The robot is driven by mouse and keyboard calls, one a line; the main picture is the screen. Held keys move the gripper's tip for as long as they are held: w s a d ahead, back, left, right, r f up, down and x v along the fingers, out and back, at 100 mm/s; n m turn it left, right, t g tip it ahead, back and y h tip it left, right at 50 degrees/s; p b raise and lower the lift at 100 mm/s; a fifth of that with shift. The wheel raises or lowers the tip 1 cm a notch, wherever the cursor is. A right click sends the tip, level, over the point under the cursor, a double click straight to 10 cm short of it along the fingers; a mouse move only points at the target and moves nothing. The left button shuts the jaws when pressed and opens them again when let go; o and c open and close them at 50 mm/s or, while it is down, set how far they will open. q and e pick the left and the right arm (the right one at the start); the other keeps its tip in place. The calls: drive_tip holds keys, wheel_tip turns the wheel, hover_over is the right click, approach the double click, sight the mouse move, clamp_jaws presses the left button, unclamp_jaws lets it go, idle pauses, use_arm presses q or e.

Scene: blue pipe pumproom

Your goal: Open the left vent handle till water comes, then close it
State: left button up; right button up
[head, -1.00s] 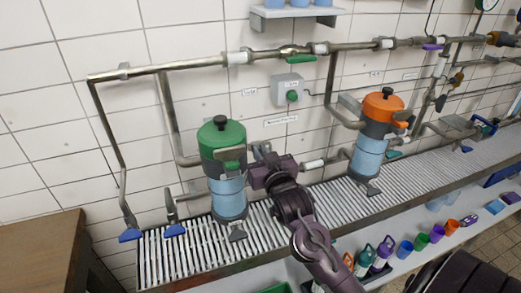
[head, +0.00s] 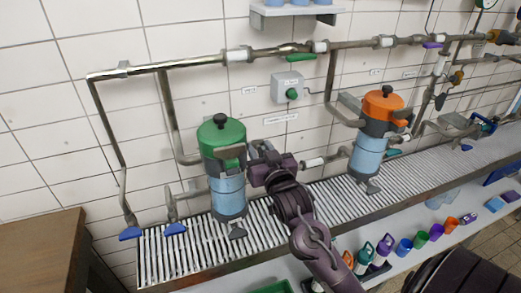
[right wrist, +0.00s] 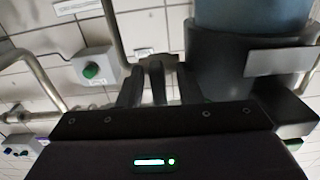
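The left filter housing has a green lid (head: 220,133) with a black knob (head: 219,121) on top and a blue body (head: 228,197). It stands upright on the slatted drain. My right gripper (head: 257,152) is at the right side of the green lid, by the pipe fitting there. In the right wrist view, its two dark fingers (right wrist: 145,82) are close together beside a pipe fitting, left of the housing. I cannot tell whether they hold anything. The vent handle is not clearly made out; it may be hidden by the gripper. No water shows. My left gripper is out of view.
A second housing with an orange lid (head: 383,104) stands to the right. A grey box with a green button (head: 291,93) is on the wall. Blue-handled valves (head: 130,233) hang at left, near a wooden cabinet (head: 42,245). Several coloured bottles and cups sit on the lower shelf.

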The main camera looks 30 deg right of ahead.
drive_tip(key=shift+s, duration=0.1)
drive_tip(key=shift+s+a+f, duration=0.1)
drive_tip(key=shift+s+f, duration=0.05)
drive_tip(key=shift+s, duration=0.15)
drive_tip(key=b+v, duration=0.3)
drive_tip(key=v, duration=0.4)
